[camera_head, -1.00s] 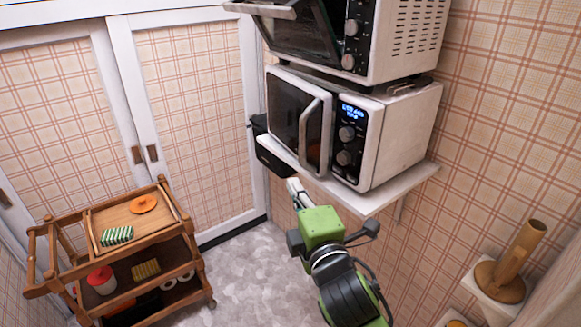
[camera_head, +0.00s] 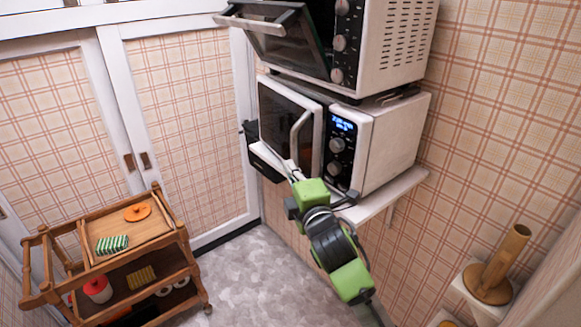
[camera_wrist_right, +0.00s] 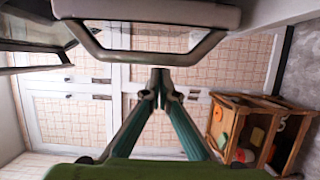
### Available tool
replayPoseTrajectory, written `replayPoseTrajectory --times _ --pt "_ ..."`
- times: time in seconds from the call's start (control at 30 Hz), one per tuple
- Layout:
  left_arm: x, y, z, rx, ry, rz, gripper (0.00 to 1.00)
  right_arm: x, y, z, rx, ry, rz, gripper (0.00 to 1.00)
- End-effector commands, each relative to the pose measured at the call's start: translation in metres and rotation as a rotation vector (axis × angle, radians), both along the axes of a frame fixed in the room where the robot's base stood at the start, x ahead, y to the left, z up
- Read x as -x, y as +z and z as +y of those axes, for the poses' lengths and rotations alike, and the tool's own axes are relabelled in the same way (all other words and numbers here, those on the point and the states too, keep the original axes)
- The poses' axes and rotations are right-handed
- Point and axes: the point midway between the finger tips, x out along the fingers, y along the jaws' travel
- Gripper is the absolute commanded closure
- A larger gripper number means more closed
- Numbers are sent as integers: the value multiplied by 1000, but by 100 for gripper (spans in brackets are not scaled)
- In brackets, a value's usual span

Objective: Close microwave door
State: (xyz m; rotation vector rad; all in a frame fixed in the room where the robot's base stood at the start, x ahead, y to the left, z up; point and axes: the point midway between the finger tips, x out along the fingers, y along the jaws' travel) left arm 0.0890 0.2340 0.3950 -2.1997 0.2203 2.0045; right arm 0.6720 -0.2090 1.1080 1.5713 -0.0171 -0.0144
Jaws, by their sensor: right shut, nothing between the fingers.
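The microwave (camera_head: 397,142) is white with a dark-windowed door (camera_head: 279,115) and stands on a wall shelf. The door appears slightly ajar, standing a little out from the lit control panel (camera_head: 343,145); the exact gap is hard to tell. Its curved handle (camera_head: 297,135) is on the right side of the door. My right gripper (camera_head: 291,168) is at the lower end of the handle, shut and empty. In the right wrist view the closed fingertips (camera_wrist_right: 160,78) are close to the handle (camera_wrist_right: 150,57); contact cannot be told. My left gripper is not in view.
A toaster oven (camera_head: 398,45) sits on top of the microwave, its glass door (camera_head: 283,40) hanging open above. The white shelf (camera_head: 398,190) sticks out below. A wooden cart (camera_head: 178,227) stands at the lower left. Floor (camera_head: 250,270) between cart and arm is clear.

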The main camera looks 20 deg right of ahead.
Motion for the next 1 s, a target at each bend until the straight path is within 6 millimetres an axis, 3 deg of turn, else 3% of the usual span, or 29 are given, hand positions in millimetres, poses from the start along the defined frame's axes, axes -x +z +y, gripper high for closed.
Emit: replayPoseTrajectory --times 0.33,0.7,1.0 --pt "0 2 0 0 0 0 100 0 0 -3 1 0 1 100" --pt "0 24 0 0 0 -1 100 -4 0 -49 3 -1 3 100" --pt "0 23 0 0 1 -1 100 -4 -1 -52 -1 -1 1 100"
